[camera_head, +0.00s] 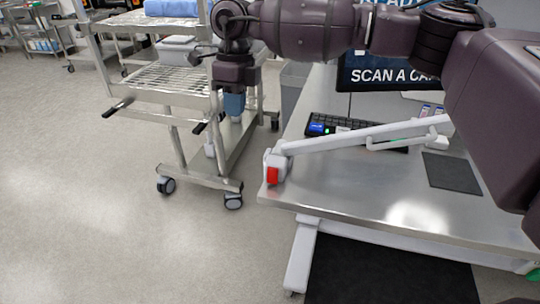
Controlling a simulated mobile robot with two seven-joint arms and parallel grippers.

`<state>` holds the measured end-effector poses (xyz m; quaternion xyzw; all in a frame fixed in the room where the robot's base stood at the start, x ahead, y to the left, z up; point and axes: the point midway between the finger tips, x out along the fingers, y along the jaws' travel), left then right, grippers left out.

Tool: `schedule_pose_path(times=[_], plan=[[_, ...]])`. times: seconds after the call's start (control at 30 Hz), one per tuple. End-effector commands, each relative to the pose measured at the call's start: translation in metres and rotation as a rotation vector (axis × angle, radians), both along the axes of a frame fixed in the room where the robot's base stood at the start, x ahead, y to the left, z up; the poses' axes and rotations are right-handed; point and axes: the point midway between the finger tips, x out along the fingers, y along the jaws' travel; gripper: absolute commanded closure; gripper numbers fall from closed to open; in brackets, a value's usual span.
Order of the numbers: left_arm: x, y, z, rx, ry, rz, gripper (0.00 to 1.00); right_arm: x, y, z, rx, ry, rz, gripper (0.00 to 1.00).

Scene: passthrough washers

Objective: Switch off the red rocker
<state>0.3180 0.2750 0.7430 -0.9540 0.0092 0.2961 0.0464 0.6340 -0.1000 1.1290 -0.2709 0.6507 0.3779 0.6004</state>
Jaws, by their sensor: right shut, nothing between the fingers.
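The red rocker (272,175) sits on the front face of a small white housing (283,161) at the near left corner of the steel table. Its fine tilt is too small to read. My right gripper (235,88) hangs pointing down at the upper middle, with its arm reaching in from the right. It is shut and empty, above and left of the rocker and clearly apart from it. The fingertips are hard to make out against the cart behind. My left gripper is out of view.
The steel table (400,215) holds a white jointed arm (350,135), a black keyboard (330,124), a dark pad (452,172) and a screen. A wheeled wire cart (170,82) stands to the left. The floor (90,220) at front left is clear.

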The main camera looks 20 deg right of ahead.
Motion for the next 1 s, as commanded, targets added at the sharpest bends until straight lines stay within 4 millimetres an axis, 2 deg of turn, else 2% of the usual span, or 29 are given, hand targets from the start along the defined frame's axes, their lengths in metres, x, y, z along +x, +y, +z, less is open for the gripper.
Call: schedule_pose_path(times=[0.1, 0.3, 0.8, 1.0], plan=[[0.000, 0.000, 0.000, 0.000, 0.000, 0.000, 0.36, -0.002, -0.023, 0.000, -0.142, 0.013, 0.018, 1.00], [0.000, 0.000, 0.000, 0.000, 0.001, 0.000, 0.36, -0.008, -0.045, 0.003, -0.279, 0.053, 0.032, 1.00], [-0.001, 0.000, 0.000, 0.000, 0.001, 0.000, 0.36, -0.012, -0.050, 0.004, -0.308, 0.077, 0.036, 1.00], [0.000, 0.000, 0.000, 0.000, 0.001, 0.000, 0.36, -0.015, -0.053, -0.010, -0.308, 0.079, 0.036, 1.00]])
